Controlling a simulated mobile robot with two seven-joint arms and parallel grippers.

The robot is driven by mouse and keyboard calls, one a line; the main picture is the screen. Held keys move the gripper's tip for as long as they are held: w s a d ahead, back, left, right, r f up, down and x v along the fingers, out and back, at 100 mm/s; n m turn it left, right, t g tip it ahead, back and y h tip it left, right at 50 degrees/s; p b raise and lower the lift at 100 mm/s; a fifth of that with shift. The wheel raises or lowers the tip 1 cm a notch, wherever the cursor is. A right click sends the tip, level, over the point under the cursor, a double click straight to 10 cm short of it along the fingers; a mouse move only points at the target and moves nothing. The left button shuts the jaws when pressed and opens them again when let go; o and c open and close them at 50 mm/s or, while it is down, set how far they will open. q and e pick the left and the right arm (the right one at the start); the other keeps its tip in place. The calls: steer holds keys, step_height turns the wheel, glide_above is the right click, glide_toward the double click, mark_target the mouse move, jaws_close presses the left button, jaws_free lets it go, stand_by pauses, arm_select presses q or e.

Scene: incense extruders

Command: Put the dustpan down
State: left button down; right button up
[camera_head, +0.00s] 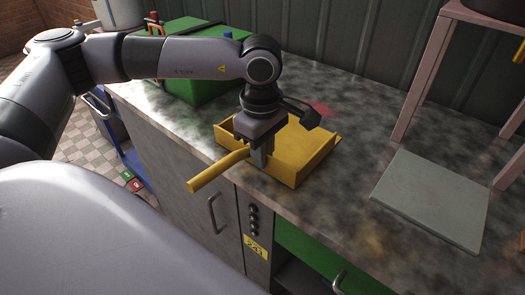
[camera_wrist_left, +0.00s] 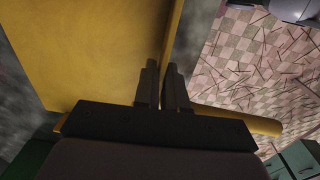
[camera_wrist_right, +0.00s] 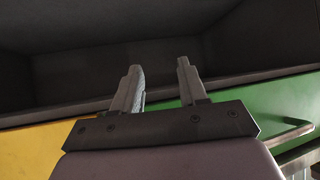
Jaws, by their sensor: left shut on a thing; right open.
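The yellow dustpan (camera_head: 300,153) is at the front edge of the worktop (camera_head: 345,205) in the head view. Its pan is over the worktop and its handle (camera_head: 215,173) points out past the front edge to the left. I cannot tell whether the pan touches the worktop. My left gripper (camera_head: 262,158) comes from above and is shut on the dustpan where the handle meets the pan. In the left wrist view the dustpan (camera_wrist_left: 95,50) fills the upper left beside my left fingers (camera_wrist_left: 163,92). My right gripper (camera_wrist_right: 160,85) is open and empty; the head view does not show it.
A green box (camera_head: 190,80) stands at the back left of the worktop. A grey slab (camera_head: 432,198) lies to the right, by a pinkish stand (camera_head: 425,75). Below the edge are cabinet doors with a handle (camera_head: 213,213). In the right wrist view a dark recess (camera_wrist_right: 160,45) lies ahead.

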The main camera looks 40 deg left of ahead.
arm_select(q)
steer(key=c, duration=1.2)
jaws_free()
step_height(320, 180, up, 12)
steer(key=shift+s, duration=0.15)
